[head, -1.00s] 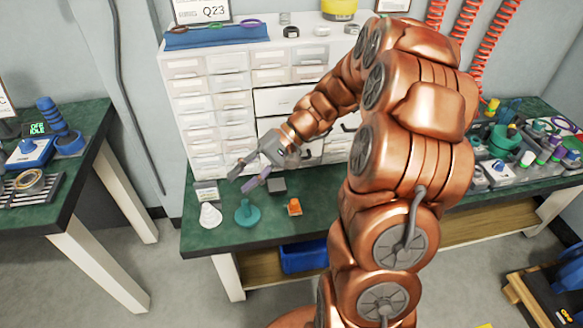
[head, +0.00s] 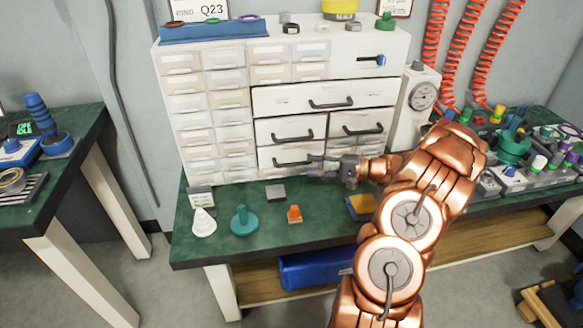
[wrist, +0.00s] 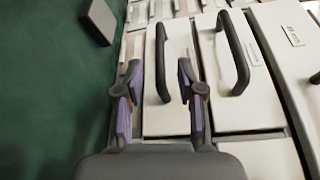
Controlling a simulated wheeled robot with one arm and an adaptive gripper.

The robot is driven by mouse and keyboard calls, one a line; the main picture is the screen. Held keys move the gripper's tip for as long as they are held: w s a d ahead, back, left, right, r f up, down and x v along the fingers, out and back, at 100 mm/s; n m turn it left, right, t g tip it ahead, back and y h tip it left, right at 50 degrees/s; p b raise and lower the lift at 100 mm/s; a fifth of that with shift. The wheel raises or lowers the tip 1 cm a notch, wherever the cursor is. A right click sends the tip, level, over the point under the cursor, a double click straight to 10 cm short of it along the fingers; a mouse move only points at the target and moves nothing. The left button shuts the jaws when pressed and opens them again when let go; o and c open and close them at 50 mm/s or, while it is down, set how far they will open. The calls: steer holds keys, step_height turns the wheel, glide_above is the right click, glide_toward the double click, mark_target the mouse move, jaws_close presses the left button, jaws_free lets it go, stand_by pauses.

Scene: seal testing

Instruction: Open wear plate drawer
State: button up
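A white cabinet of drawers (head: 350,68) stands at the back of the green table. Which drawer is the wear plate drawer I cannot read. My gripper (head: 314,165) is at the lower left large drawer (head: 268,158), near the right part of its dark handle (head: 290,163). In the wrist view, my gripper (wrist: 158,90) is open, with its purple-padded fingers apart on either side of that handle (wrist: 161,62). The handle stands between the fingers with gaps visible. The drawer looks shut. The drawer above it, with its own handle (wrist: 237,52), also looks shut.
A grey block (head: 275,192), an orange part (head: 294,214), a teal part (head: 243,221) and a white cone (head: 203,222) stand on the green table (head: 265,248) before the cabinet. A gauge unit (head: 421,98) stands right of the cabinet.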

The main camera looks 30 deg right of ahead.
mark_target(292, 165)
steer(key=x, duration=0.7)
steer(key=shift+w+a, duration=0.1)
steer(key=shift+a, duration=0.15)
jaws_close()
stand_by(0.5)
